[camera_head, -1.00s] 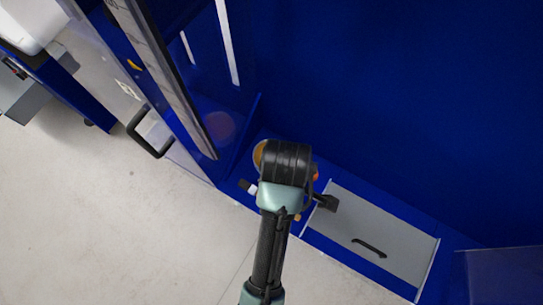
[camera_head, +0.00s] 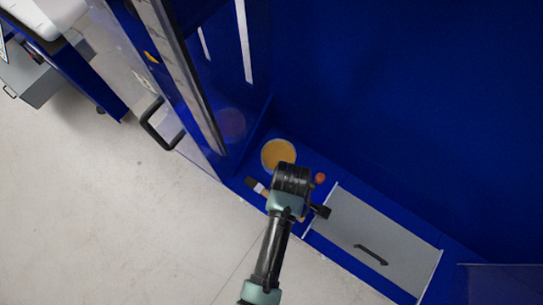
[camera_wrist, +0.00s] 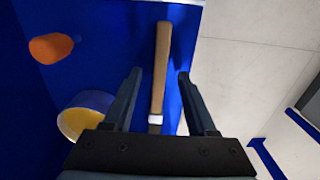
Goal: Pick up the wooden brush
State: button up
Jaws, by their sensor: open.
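The wooden brush (camera_wrist: 161,65) lies on the blue surface in the wrist view, its brown handle pointing up the picture. A white band shows at its lower end, and the rest is hidden behind my gripper's body. My gripper (camera_wrist: 158,72) is open, with one finger on each side of the handle and gaps on both sides. Whether the fingers are level with the brush I cannot tell. In the head view the brush's dark bristle end (camera_head: 252,183) shows left of my wrist, and my arm covers most of the handle.
A round container with yellow-orange contents (camera_head: 278,154) stands behind my wrist; it also shows in the wrist view (camera_wrist: 72,122). A grey panel with a black handle (camera_head: 371,254) lies right. A blue wall and frame stand behind.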

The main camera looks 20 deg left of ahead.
jog(key=shift+f, duration=0.6)
grip_shut()
notch_tip(320, 180, up, 10)
dwell(0.6)
